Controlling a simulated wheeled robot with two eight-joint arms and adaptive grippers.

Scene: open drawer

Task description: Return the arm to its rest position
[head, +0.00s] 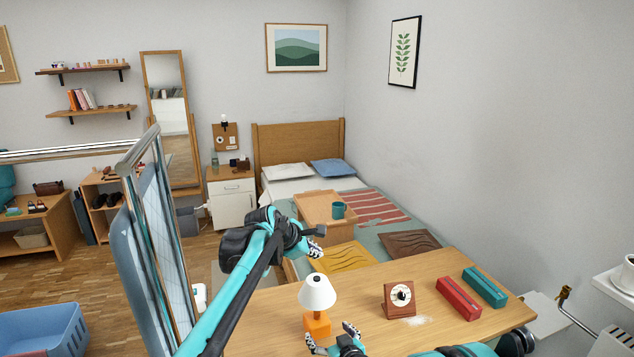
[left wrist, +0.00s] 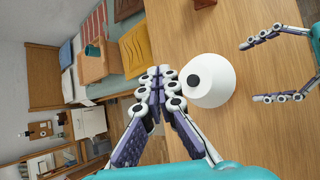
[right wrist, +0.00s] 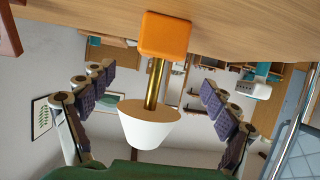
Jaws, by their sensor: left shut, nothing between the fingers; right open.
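My left gripper (head: 315,249) is raised above the far left edge of the wooden desk (head: 447,272), beyond the small lamp. In the left wrist view its fingers (left wrist: 157,82) are together with nothing between them. My right gripper (head: 334,340) is low at the desk's near side, just in front of the lamp. It also shows in the left wrist view (left wrist: 262,68), with its fingers spread. In the right wrist view its open fingers (right wrist: 158,82) frame the lamp without visibly touching it. The lamp (head: 318,292) has a white shade and an orange base.
A brown dial clock (head: 399,299), a red case (head: 458,298) and a teal case (head: 485,287) stand on the desk's right side. The bed holds a wooden tray (head: 318,206) with a teal mug (head: 338,210). A white nightstand (head: 232,200) stands beyond, its drawer front closed.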

